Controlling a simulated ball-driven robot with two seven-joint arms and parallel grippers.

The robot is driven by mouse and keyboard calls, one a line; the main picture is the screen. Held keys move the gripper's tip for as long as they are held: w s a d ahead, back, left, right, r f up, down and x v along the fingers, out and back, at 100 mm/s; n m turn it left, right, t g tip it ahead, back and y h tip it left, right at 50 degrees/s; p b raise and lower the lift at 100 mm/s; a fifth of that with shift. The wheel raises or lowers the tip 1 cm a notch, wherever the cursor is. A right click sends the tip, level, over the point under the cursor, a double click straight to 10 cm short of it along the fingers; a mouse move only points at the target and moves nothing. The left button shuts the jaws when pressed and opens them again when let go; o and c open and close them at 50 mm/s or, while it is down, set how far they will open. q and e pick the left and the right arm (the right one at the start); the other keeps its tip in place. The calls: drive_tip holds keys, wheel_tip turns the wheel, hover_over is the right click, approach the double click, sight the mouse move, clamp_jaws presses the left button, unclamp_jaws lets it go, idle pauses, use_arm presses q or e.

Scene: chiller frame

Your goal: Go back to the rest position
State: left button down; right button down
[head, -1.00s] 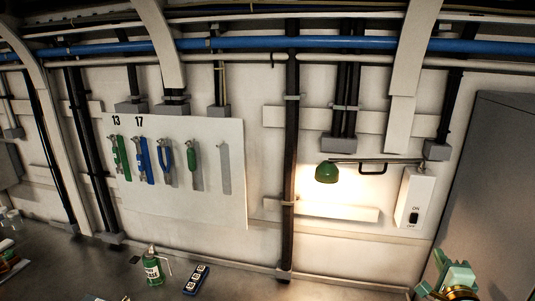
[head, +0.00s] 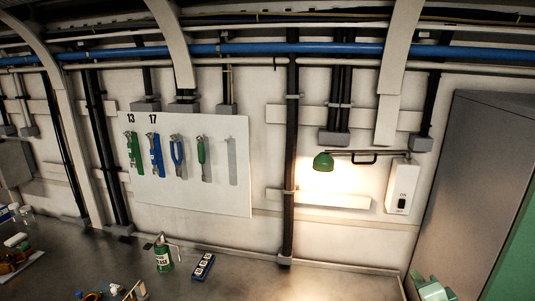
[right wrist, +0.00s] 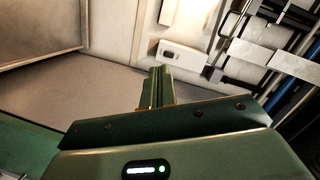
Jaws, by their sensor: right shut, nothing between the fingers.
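My right gripper (head: 432,289) shows at the bottom right of the head view, mint green and partly cut off by the frame edge. In the right wrist view its fingers (right wrist: 160,75) are together with nothing between them. It is apart from the wall and the objects there. I cannot make out my left gripper in the head view.
A grease can (head: 163,258) and a small blue block (head: 202,266) stand on the dark worktop (head: 235,285). A tool board (head: 190,195), green lamp (head: 323,161) and switch box (head: 398,187) are on the wall. A grey cabinet (head: 470,170) stands at right.

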drive_tip(key=s+a+f+n+g+y, duration=0.1)
drive_tip(key=s+a+f+n+g, duration=0.45)
drive_tip(key=s+a+n, duration=0.45)
drive_tip(key=s+a+n+g+h, duration=0.2)
drive_tip(key=s+n+g+h, duration=0.1)
drive_tip(key=s+n, duration=0.95)
drive_tip(key=s+a+f+m+g+y+b, duration=0.2)
drive_tip(key=f+b, duration=0.5)
drive_tip(key=f, duration=1.3)
drive_tip(key=s+a+f+n+g+y+b, duration=0.2)
drive_tip(key=f+b, duration=0.5)
drive_tip(key=f, duration=1.3)
drive_tip(key=s+f+m+g+b, duration=0.1)
drive_tip(key=s+f+m+b, duration=0.1)
drive_tip(key=s+f+b, duration=0.4)
drive_tip(key=s+f+m+g+b, duration=0.1)
drive_tip(key=s+f+b, duration=0.5)
drive_tip(key=s+f, duration=1)
wheel_tip(320, 180, down, 7)
drive_tip(key=shift+f+m+y, duration=0.1)
drive_tip(key=shift+m+y, duration=0.3)
drive_tip(key=shift+m, duration=0.25)
